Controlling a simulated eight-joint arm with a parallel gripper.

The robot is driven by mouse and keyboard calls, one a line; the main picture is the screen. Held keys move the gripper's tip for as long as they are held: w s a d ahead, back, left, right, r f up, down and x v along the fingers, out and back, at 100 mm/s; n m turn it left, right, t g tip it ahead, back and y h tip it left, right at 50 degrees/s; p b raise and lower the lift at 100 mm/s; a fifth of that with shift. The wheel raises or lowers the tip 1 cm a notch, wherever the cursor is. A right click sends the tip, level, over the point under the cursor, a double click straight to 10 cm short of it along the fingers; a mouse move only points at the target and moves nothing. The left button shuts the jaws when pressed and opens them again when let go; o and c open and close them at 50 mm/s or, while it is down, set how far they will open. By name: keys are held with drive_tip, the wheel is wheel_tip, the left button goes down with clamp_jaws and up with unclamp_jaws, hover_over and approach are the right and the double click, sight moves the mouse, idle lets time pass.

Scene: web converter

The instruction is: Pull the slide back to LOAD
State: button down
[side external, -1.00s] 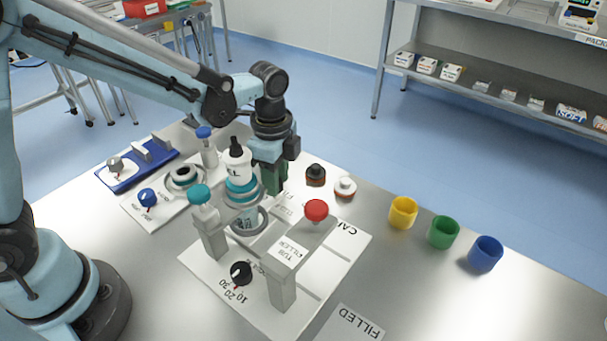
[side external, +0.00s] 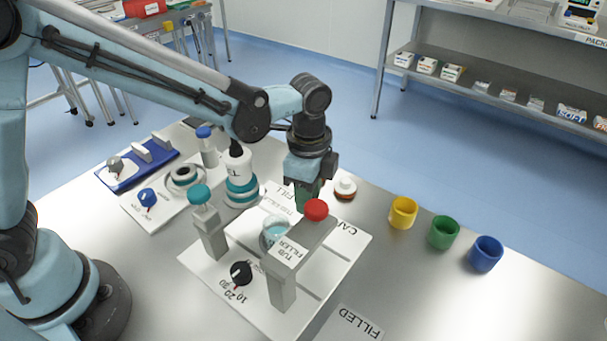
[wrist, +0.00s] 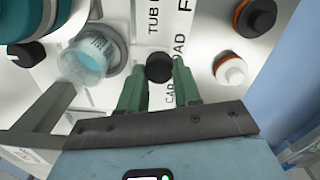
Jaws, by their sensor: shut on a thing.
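My gripper (side external: 304,200) stands over the white tub filler base in the side view. In the wrist view my green fingers (wrist: 160,78) are shut on the slide's round black knob (wrist: 159,67). In the side view the fingers and arm hide the knob. The printed word LOAD (wrist: 180,42) is just beside the knob. The tub also shows at the left in the wrist view (wrist: 86,58).
A teal-knobbed post (side external: 200,195) is on the left. A white cap (side external: 345,187) lies behind. Yellow (side external: 403,211), green (side external: 443,231) and blue (side external: 486,253) cups stand apart on the right.

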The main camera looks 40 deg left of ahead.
drive_tip(key=c, duration=1.1)
unclamp_jaws()
drive_tip(key=shift+o, duration=0.2)
drive_tip(key=shift+r, duration=0.1)
wheel_tip(320, 180, up, 12)
drive_tip(key=shift+a, duration=0.1)
drive_tip(key=s+a+f+n+t, duration=0.1)
drive_tip(key=s+a+n+t, duration=0.2)
drive_tip(key=a+n, duration=0.4)
drive_tip(key=s+a+f+n+t, duration=0.1)
drive_tip(key=s+a+n+t, duration=0.3)
drive_tip(key=s+a+n, duration=0.2)
drive_tip(key=a+n, duration=0.2)
drive_tip(key=a, duration=0.1)
drive_tip(key=shift+f, duration=0.35)
